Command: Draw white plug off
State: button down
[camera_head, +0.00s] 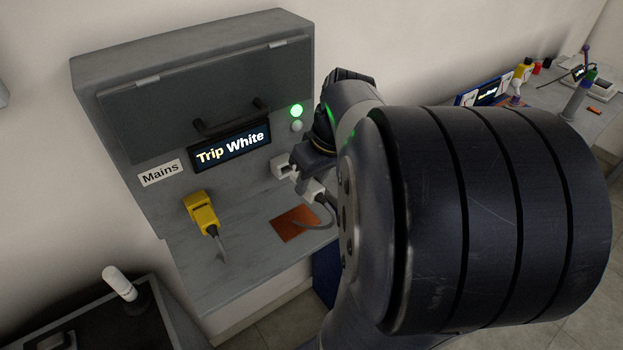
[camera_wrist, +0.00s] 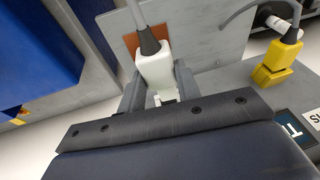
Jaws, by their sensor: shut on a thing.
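The white plug (camera_head: 315,191) has a grey cable and sits at the right of the panel's shelf side in the head view. In the wrist view the white plug (camera_wrist: 155,68) is between the two fingers of my gripper (camera_wrist: 158,92), which is shut on it. In the head view my gripper (camera_head: 305,174) is partly hidden by my arm. A white socket piece (camera_head: 281,167) is on the grey panel (camera_head: 150,110), just left of the gripper. A finger covers the space between plug and socket, so I cannot tell whether they touch.
A yellow plug (camera_head: 201,212) with a cable sits left on the panel. An orange-brown square (camera_head: 294,224) lies on the shelf. Another bench (camera_head: 550,108) stands far right.

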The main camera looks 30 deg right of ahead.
jog(key=shift+r+p, duration=2.4)
jog(key=shift+r, duration=0.8)
